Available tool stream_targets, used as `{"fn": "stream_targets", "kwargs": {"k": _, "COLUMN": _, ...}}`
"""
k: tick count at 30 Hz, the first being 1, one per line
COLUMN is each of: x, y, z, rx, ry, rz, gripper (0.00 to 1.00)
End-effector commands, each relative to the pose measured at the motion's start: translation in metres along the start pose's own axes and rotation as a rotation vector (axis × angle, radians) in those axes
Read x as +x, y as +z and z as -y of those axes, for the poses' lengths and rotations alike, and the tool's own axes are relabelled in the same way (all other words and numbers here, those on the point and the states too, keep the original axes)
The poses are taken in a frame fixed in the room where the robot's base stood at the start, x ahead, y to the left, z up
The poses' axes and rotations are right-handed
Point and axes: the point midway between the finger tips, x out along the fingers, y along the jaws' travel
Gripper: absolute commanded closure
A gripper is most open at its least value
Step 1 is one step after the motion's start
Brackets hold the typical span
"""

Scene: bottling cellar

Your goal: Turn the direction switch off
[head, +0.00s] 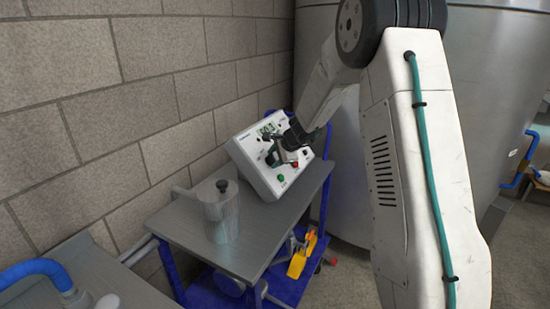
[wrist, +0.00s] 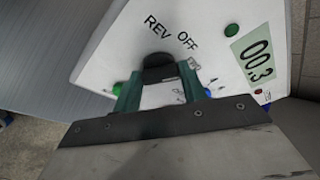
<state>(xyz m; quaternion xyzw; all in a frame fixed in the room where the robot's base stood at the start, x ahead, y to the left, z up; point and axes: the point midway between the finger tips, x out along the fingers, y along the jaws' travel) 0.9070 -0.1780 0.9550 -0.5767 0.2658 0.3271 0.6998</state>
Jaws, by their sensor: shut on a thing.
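The direction switch (wrist: 158,62) is a black rotary knob on a white control box (head: 253,172), with the labels REV, OFF and a partly covered third one around it. My gripper (wrist: 159,76) is shut on this knob, with one green finger on each side. The knob's pointer is hidden, so I cannot tell which label it faces. In the head view my gripper (head: 285,148) is at the box's front panel and covers the knob.
The panel has a green display (wrist: 256,58) and several coloured buttons, including a green one (head: 281,178) and a red one (head: 295,164). A block wall is at left, a large steel tank behind.

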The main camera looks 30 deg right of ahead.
Motion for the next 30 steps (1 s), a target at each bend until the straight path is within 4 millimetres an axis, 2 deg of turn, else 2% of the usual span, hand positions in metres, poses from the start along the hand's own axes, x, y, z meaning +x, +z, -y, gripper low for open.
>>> {"fn": "stream_targets", "kwargs": {"k": 15, "x": 0.0002, "y": -0.0005, "z": -0.0034, "rx": -0.384, "ry": -0.109, "rz": 0.001, "gripper": 0.81}}
{"fn": "stream_targets", "kwargs": {"k": 30, "x": 0.0003, "y": -0.001, "z": -0.0042, "rx": -0.529, "ry": -0.148, "rz": 0.001, "gripper": 0.81}}
